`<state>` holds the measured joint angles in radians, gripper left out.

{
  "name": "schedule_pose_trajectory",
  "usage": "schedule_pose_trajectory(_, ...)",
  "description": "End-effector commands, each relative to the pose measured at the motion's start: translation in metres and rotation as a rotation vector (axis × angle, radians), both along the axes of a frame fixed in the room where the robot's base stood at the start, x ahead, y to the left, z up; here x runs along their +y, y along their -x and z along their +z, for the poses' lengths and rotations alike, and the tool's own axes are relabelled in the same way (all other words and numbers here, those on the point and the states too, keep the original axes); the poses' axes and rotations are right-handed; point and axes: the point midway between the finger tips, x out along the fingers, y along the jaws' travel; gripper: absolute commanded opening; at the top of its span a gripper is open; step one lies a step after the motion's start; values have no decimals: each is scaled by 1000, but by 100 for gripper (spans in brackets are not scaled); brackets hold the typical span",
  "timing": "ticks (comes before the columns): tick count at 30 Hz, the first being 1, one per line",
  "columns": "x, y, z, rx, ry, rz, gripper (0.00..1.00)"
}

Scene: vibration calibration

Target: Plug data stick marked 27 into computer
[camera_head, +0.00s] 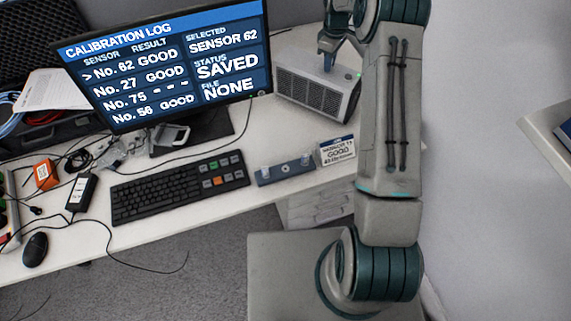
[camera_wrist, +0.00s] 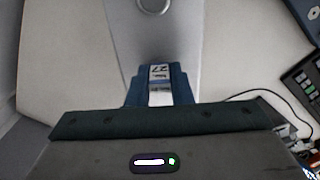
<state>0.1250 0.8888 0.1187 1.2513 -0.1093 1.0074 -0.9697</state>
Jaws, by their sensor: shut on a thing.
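The computer (camera_head: 312,90) is a grey box with a vented front and a small green light, at the back right of the desk. My gripper (camera_head: 327,62) points down over the top of the computer. In the wrist view my gripper (camera_wrist: 160,82) is shut on a small data stick marked 27 (camera_wrist: 160,73), which lies between the blue fingertips. The smooth grey casing of the computer (camera_wrist: 130,25) shows beyond it. I cannot tell whether the stick touches the computer. The port is not visible, and in the head view the stick cannot be made out.
A monitor (camera_head: 165,65) left of the computer shows a calibration log with sensor 62 selected, saved, and file none. A keyboard (camera_head: 180,187), a blue-grey holder (camera_head: 286,170) and a sensor card (camera_head: 338,151) lie in front. Cables and a mouse (camera_head: 35,249) are at the left.

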Motion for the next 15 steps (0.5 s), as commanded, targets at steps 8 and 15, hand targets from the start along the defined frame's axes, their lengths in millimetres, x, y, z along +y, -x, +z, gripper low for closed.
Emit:
schedule_pose_trajectory(8,0,1,-2,4,0,0,30)
schedule_pose_trajectory(15,0,0,-1,2,0,0,45)
